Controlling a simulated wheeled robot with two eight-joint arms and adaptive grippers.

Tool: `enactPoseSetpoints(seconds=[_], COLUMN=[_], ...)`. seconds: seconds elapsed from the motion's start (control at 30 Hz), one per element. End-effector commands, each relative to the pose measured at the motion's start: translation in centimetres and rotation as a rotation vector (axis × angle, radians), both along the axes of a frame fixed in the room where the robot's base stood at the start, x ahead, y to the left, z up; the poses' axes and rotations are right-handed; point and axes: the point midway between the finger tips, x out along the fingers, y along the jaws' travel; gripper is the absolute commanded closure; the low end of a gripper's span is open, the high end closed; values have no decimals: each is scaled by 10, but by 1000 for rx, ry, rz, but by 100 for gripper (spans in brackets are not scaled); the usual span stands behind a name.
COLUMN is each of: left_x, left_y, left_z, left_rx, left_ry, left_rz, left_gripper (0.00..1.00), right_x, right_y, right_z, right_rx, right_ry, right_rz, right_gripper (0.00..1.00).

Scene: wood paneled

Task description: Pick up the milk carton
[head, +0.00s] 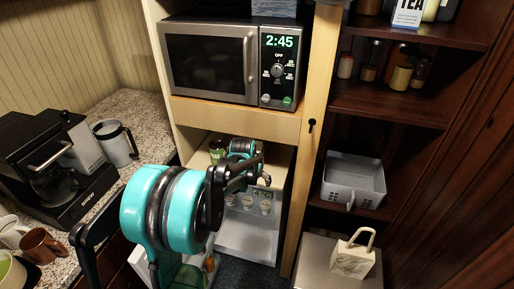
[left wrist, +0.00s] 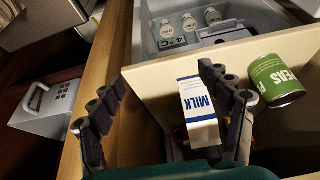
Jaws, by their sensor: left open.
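The milk carton (left wrist: 200,112) is white with a blue band and blue "MILK" lettering. In the left wrist view it stands on the pale shelf, between the spread fingers but much closer to the right-hand finger. I cannot tell whether that finger touches it. My left gripper (left wrist: 165,118) is open, with nothing clamped in it. In the head view my left gripper (head: 245,165) reaches into the shelf opening below the microwave, and I cannot make out the carton there, probably behind the arm. My right gripper is not in view.
A green peas can (left wrist: 276,80) stands beside the carton; it also shows in the head view (head: 217,150).

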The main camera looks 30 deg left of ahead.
Motion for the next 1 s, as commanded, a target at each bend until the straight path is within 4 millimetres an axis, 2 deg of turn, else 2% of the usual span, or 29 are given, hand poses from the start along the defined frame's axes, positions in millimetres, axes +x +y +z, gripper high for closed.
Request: enactPoseSetpoints(seconds=[0.03,0.1,0.23,0.43,0.7,0.8,1.0], left_x=[9,17,25,45,104,120,135], left_y=[16,32,49,59,73,77,81], left_z=[-2,-12,-26,-34,-35,-34,-34], left_rx=[-3,-7,-13,-14,-14,-14,-14], left_ry=[8,19,31,35,35,35,35], left_rz=[14,24,34,37,37,37,37], left_gripper=[22,22,22,22,22,22,22], right_x=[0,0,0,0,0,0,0], right_y=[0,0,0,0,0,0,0], right_z=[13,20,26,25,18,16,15], right_rx=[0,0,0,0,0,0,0], right_ry=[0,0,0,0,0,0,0], right_rz=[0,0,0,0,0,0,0], right_gripper=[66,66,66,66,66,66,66])
